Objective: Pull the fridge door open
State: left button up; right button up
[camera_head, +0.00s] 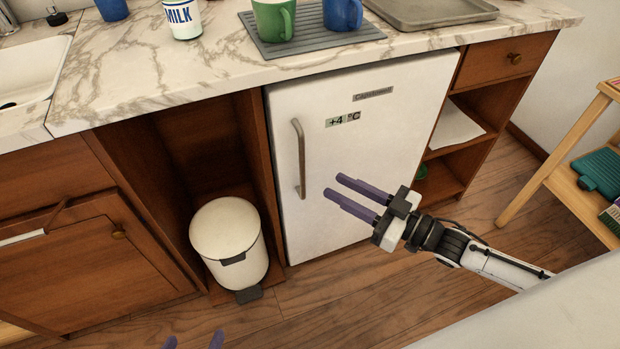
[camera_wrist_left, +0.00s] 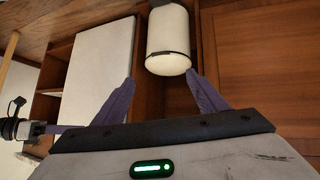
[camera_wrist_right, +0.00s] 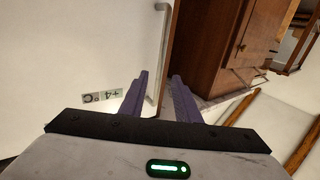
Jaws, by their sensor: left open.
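The white fridge (camera_head: 365,130) stands shut under the counter, with a "+4 °C" display. Its vertical metal handle (camera_head: 299,158) is on the left side of the door. My right gripper (camera_head: 334,186) is in front of the door, a little right of the handle's lower part, with fingers apart and empty. In the right wrist view, the handle (camera_wrist_right: 164,45) lies ahead, between the lines of the two fingers. My left gripper (camera_head: 194,341) shows only its fingertips at the bottom edge. In the left wrist view it (camera_wrist_left: 160,82) is open and empty; the fridge (camera_wrist_left: 88,65) shows there too.
A white pedal bin (camera_head: 229,240) stands in the open bay left of the fridge. A wooden shelf (camera_head: 560,165) stands at the right. Floor before the fridge is clear.

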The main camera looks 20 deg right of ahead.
jog(key=b+x, duration=0.1)
jog(key=x, duration=0.7)
jog(key=shift+w+a+b, duration=0.2)
jog(key=shift+w+b, duration=0.05)
jog(key=shift+b, duration=0.05)
grip_shut()
